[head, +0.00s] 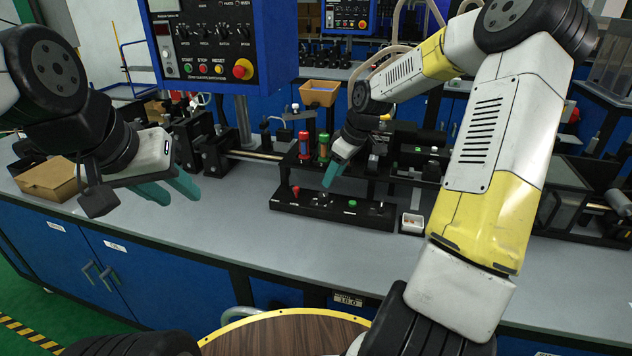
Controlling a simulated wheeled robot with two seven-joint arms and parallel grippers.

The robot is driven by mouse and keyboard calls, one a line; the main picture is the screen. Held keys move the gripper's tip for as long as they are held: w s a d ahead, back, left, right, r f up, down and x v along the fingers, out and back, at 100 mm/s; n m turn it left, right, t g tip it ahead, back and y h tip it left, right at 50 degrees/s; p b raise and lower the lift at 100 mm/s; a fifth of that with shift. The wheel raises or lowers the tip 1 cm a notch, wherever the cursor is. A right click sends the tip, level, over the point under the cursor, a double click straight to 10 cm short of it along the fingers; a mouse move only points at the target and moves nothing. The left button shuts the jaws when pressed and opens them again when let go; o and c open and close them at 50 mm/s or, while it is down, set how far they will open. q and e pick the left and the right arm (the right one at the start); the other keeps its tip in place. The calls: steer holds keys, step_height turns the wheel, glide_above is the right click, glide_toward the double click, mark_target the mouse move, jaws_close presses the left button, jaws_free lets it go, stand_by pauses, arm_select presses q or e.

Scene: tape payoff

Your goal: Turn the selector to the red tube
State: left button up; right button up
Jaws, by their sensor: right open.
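A red tube (304,146) and a green tube (323,148) stand upright side by side on the black fixture at the back of the bench. In front of them lies a low black control panel (285,205) with a red knob (296,191) and a green button (352,203). Small fittings sit between these, but I cannot tell which is the selector or where it points. My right gripper (331,178) is open, its teal fingers angled down just above the panel's middle. My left gripper (176,192) is open and empty above the bench at left.
A control box (215,50) with buttons hangs at upper left. The bench front (200,225) is clear.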

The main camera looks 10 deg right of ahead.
mark_target(323, 194)
steer(key=x, duration=0.8)
steer(key=shift+w+f, duration=0.15)
steer(key=shift+w, duration=0.15)
jaws_close()
